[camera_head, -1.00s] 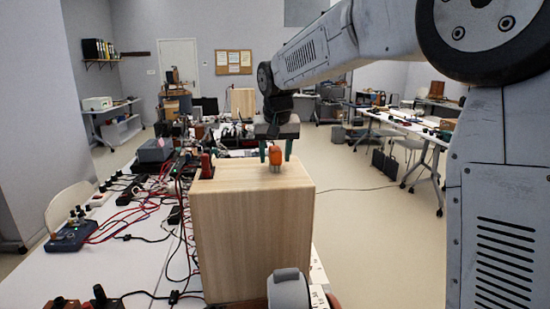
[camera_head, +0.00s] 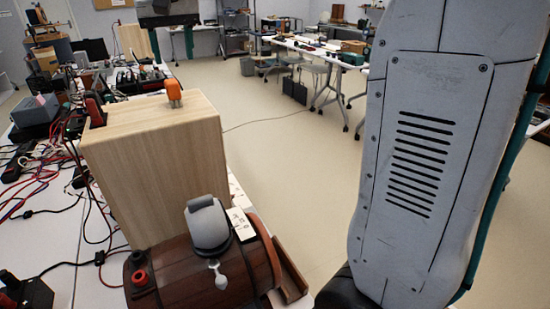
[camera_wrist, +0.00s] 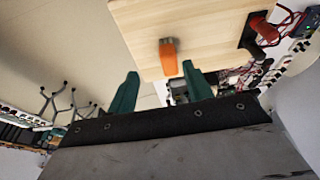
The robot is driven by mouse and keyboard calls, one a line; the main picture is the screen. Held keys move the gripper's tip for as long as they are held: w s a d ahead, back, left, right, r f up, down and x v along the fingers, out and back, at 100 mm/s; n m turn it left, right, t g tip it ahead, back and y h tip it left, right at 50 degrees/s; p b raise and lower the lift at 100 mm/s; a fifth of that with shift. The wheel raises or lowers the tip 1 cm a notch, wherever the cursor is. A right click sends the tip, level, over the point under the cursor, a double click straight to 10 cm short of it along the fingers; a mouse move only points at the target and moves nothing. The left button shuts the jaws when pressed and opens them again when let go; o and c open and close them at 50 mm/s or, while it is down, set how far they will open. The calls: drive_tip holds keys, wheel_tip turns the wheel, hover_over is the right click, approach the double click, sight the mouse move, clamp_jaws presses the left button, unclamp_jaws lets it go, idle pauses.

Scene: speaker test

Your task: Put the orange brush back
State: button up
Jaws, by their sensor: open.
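The orange brush (camera_head: 174,91) stands on top of a light wooden box (camera_head: 150,165), near its far edge. It also shows in the wrist view (camera_wrist: 169,60), beyond the fingertips. My gripper (camera_wrist: 160,92) is open with its two green fingers apart and nothing between them. The brush is apart from the fingers. No separate holder for the brush can be made out.
A brown wooden barrel-like object (camera_head: 175,270) with a grey device (camera_head: 208,224) on it stands in front of the box. Red and black cables and electronics crowd the table at left. Open floor (camera_head: 290,150) lies right of the box.

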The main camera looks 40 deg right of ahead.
drive_tip(key=s+d+f, duration=0.1)
drive_tip(key=s+f, duration=0.4)
drive_tip(key=s, duration=0.6)
drive_tip(key=s+d+f+n+g, duration=0.1)
drive_tip(key=s+f, duration=0.5)
drive_tip(key=s, duration=0.5)
drive_tip(key=s+d+f+n, duration=0.1)
drive_tip(key=s+f, duration=0.5)
drive_tip(key=s, duration=0.5)
drive_tip(key=shift+s+f+g+y, duration=0.15)
drive_tip(key=shift+s+g+y, duration=0.15)
drive_tip(key=shift+s+g, duration=0.1)
